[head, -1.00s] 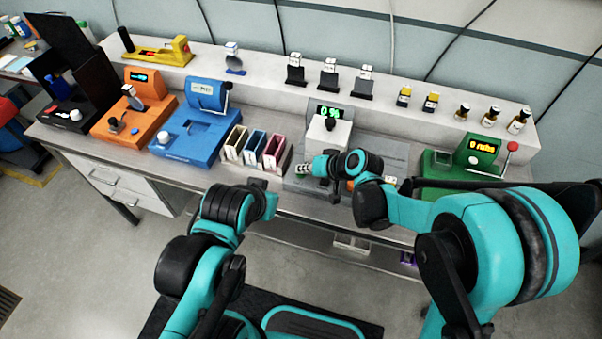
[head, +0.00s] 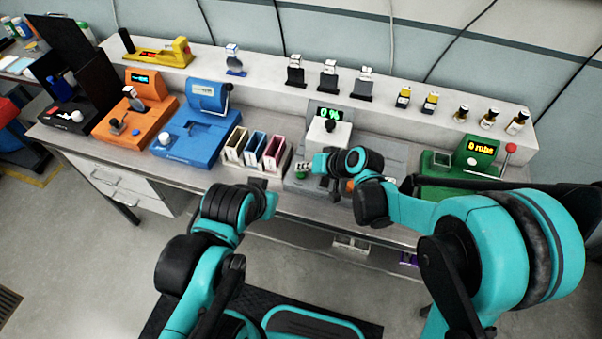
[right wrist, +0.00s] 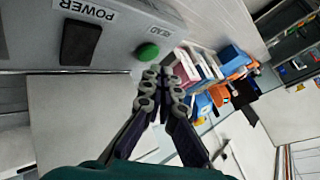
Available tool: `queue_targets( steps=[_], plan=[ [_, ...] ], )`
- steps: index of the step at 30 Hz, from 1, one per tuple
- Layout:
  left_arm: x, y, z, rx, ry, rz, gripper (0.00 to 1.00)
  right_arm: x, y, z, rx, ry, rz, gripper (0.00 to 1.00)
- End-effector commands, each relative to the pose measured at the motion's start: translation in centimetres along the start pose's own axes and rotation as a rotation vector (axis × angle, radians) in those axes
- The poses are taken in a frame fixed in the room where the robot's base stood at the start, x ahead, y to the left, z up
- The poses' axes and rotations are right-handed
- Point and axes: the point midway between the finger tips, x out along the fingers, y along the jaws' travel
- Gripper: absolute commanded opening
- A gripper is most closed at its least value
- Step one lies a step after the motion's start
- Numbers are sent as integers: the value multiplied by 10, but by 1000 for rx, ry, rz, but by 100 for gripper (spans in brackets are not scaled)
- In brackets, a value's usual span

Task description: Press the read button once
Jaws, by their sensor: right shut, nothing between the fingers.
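The read button is a round green button (right wrist: 147,51) labelled READ, on the front of a grey device in the right wrist view. In the head view the device (head: 375,152) stands at centre right, its display (head: 329,114) showing a green "0 %". My right gripper (right wrist: 163,74) is shut and empty. Its fingertips are close beside the green button in the wrist view; I cannot tell whether they touch it. In the head view the right gripper (head: 310,168) is at the device's front left. My left gripper (head: 262,187) hangs before the bench edge; its fingers cannot be made out.
A black POWER switch (right wrist: 80,42) sits beside the button. Coloured holders (head: 255,147) and a blue machine (head: 190,135) stand left of the device. A green machine (head: 470,160) stands to its right. Small modules and bottles line the back ledge.

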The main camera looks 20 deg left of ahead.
Motion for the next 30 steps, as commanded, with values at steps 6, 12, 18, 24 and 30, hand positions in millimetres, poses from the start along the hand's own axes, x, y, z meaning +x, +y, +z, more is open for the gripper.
queue_targets(
  steps=[6,12,18,24,30],
  plan=[
    [-6,0,-4,0,0,0,0,-6,-4,-4,0,0,0,0],
    [-18,0,-13,0,0,0,0,-20,-15,-15,0,0,0,0],
    [-29,0,-21,0,0,0,0,-34,-24,-25,0,0,0,0],
    [-30,0,-21,0,0,0,0,-35,-26,-26,0,0,0,0],
    [-29,0,-21,0,0,0,0,-35,-25,-25,0,0,0,0]
  ],
)
